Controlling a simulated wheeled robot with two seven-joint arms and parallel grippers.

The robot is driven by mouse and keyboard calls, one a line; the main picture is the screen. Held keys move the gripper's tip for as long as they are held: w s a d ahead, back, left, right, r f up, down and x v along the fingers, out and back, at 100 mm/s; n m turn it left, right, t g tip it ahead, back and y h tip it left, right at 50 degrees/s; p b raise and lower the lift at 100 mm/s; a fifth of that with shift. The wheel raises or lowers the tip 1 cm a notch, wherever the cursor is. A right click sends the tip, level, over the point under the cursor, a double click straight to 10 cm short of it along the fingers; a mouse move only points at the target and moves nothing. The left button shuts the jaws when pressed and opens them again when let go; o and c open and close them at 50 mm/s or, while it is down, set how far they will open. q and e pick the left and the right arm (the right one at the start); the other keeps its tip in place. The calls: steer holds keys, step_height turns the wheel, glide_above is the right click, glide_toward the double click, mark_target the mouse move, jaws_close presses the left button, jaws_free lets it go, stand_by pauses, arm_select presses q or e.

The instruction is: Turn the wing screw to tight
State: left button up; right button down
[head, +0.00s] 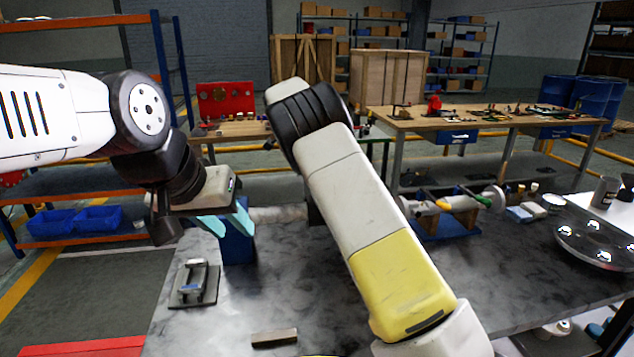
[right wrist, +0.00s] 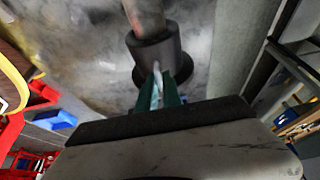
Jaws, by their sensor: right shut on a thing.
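In the right wrist view my right gripper (right wrist: 161,92) has its green fingers closed on a thin pale piece, which looks like a wing of the wing screw (right wrist: 156,82). A dark round collar (right wrist: 155,55) with a cylinder stands just beyond the fingertips. The fingers hide most of the screw. In the head view my right arm hides its gripper and the screw. My left gripper (head: 228,222) is at the left of the bench, its teal fingers apart, by a blue support block (head: 238,247). A pale horizontal shaft (head: 278,214) runs behind my right arm.
The grey bench (head: 210,330) has a small metal fixture on a plate (head: 194,283) and a dark bar (head: 274,338). At right are another blue stand (head: 447,224), a round metal plate with domes (head: 598,240) and a cup (head: 605,192). The front middle is mostly clear.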

steer(key=c, duration=1.5)
jaws_free()
steer(key=shift+v, duration=3.9)
